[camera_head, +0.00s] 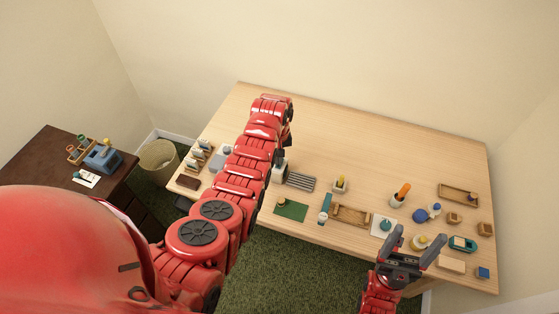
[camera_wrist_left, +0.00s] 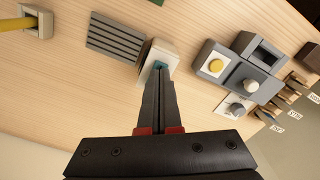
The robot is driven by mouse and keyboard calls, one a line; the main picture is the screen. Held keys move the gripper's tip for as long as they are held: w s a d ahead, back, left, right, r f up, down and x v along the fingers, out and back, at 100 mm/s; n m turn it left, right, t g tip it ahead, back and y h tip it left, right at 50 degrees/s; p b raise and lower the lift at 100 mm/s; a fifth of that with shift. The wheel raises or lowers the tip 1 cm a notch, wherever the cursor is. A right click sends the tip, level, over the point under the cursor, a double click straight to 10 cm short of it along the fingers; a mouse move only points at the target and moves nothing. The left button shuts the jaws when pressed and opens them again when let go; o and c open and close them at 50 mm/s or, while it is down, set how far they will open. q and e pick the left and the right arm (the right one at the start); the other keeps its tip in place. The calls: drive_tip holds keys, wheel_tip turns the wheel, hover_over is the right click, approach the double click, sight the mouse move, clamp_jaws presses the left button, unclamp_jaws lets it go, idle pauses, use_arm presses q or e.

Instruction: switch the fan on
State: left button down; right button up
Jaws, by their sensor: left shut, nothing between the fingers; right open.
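I see no bladed fan in either view. A white block with a teal part (camera_wrist_left: 166,54) is in front of my left gripper (camera_wrist_left: 162,72) in the left wrist view. The gripper is shut and empty; its tips overlap the teal part, and I cannot tell if they touch. In the head view the white block (camera_head: 279,174) shows beside my left arm, which hides the gripper's tips. Several toggle switches with small labels (camera_wrist_left: 295,100) stand on the right of the wrist view; I cannot read the labels surely. My right gripper (camera_head: 414,246) is open and empty over the table's front edge.
A grey slatted plate (camera_wrist_left: 115,36) lies beside the white block. A grey box with a yellow button (camera_wrist_left: 214,66) and a round knob stands on the other side. Several small items crowd the right of the wooden table (camera_head: 345,145); its back middle is clear.

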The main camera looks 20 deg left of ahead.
use_arm(q)
drive_tip(key=shift+r+p, duration=0.95)
drive_tip(key=shift+r, duration=1.9)
drive_tip(key=shift+f, duration=0.1)
